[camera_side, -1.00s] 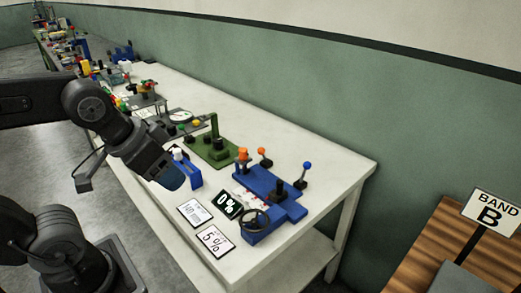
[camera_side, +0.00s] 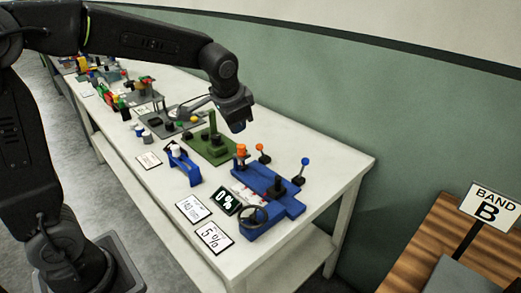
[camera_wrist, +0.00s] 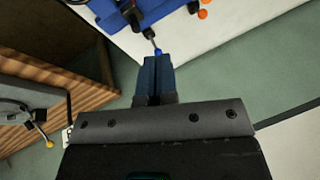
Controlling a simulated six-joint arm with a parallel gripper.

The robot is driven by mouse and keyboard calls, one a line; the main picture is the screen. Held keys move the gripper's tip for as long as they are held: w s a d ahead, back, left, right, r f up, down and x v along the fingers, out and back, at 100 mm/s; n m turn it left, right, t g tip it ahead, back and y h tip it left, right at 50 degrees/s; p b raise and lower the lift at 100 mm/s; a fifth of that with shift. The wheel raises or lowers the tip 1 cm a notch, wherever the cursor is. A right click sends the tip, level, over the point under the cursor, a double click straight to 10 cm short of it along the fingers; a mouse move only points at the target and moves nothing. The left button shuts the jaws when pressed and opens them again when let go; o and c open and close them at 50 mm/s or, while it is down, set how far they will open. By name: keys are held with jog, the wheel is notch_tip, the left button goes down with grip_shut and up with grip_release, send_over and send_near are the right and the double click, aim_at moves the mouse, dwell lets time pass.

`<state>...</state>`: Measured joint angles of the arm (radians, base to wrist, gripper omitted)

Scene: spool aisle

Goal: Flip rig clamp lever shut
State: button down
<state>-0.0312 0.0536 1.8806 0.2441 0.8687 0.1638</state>
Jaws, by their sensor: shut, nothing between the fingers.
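The blue rig (camera_side: 262,182) sits near the right end of the white table, its top edge also showing in the wrist view (camera_wrist: 110,20). It carries a lever with a blue knob (camera_side: 305,162), levers with orange knobs (camera_side: 241,149) (camera_side: 260,147), and a black handwheel (camera_side: 253,216). I cannot tell which lever is the clamp lever.
The green fixture (camera_side: 209,149) and a small blue stand (camera_side: 183,165) are left of the rig. A green wall (camera_side: 330,110) runs behind the table. A wooden bench (camera_side: 430,240) stands right.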

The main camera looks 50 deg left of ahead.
aim_at(261, 151)
jog(key=w+a+f+m+g+y, duration=0.1)
jog(key=w+a+f+m, duration=0.1)
jog(key=w+f, duration=0.9)
jog(key=shift+w+a, duration=0.6)
jog(key=shift+a, duration=0.25)
jog(key=x, duration=1)
jog(key=shift+a+f, duration=0.1)
jog(key=shift+a, duration=0.2)
jog(key=shift+w+a+r, duration=0.25)
jog(key=shift+w+a, duration=0.45)
jog(key=shift+a, duration=0.35)
jog(key=shift+w+a+r, duration=0.1)
jog(key=shift+w+a, duration=0.25)
jog(key=shift+a, duration=0.1)
